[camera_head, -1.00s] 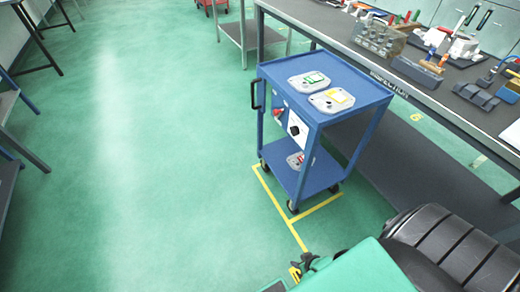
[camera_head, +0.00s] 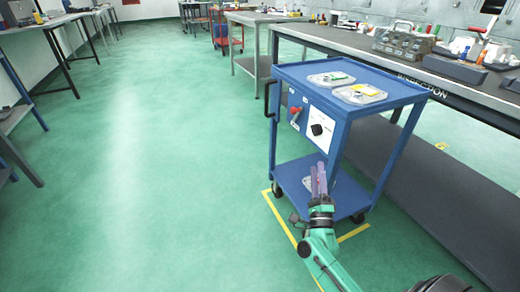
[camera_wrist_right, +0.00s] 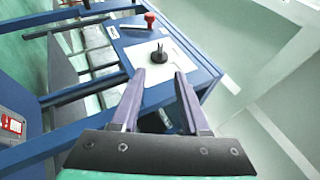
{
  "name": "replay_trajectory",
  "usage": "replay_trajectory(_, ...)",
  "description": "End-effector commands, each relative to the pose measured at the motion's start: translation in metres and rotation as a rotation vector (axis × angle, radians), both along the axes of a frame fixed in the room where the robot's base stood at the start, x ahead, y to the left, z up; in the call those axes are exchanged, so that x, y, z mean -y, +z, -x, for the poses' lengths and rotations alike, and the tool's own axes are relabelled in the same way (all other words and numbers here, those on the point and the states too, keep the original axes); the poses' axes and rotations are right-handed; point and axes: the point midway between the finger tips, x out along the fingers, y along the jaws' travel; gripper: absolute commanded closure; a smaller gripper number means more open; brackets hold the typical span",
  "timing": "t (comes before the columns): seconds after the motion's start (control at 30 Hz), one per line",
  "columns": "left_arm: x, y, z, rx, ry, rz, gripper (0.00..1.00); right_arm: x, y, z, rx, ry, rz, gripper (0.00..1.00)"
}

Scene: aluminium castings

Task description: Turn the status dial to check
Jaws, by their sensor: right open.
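The status dial (camera_head: 317,130) is a black knob on a white plate (camera_head: 313,141) on the front panel of the blue cart. In the right wrist view the dial (camera_wrist_right: 158,55) stands out from its white plate, beyond my fingertips. My right gripper (camera_head: 319,166) is open and empty, just below and in front of the dial plate in the head view. Its two purple fingers (camera_wrist_right: 160,76) are spread apart in the wrist view, with the dial roughly between them but farther off. The dial's marked positions are too small to read. My left gripper is not in view.
A red handle (camera_head: 295,111) sits left of the dial on the same blue cart (camera_head: 300,72). Two grey castings (camera_head: 330,79) with coloured tags lie on its top. The inspection bench (camera_head: 400,70) stands behind and right. Open green floor (camera_head: 150,180) lies left.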

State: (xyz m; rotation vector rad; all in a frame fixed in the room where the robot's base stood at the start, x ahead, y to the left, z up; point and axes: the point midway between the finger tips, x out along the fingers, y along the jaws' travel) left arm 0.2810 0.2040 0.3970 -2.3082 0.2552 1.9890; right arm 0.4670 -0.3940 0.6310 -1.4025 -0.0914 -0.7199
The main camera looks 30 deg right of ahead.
Motion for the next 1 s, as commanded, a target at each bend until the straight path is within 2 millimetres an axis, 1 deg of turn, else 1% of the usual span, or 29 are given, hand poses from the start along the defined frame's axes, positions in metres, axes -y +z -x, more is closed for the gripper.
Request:
replay_trajectory(0.07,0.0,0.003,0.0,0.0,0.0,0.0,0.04,0.001,0.004,-0.003,-0.002,0.0,0.003,0.55)
replay_trajectory(0.17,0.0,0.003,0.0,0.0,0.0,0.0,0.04,0.006,0.011,-0.013,-0.001,0.001,0.005,0.55)
replay_trajectory(0.27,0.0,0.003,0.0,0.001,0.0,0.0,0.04,0.015,0.021,-0.03,-0.001,0.0,0.008,0.55)
replay_trajectory(0.5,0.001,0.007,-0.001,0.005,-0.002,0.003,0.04,0.041,0.05,-0.082,-0.003,0.0,0.008,0.55)
replay_trajectory(0.63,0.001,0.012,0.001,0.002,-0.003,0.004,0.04,0.052,0.062,-0.104,-0.006,0.0,0.008,0.55)
replay_trajectory(0.7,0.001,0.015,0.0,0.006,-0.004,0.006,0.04,0.055,0.065,-0.111,-0.007,0.001,0.007,0.55)
replay_trajectory(0.8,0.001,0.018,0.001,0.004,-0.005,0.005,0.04,0.058,0.069,-0.115,-0.008,0.0,0.007,0.55)
replay_trajectory(1.0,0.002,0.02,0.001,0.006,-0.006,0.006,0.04,0.058,0.069,-0.116,-0.01,0.0,0.008,0.55)
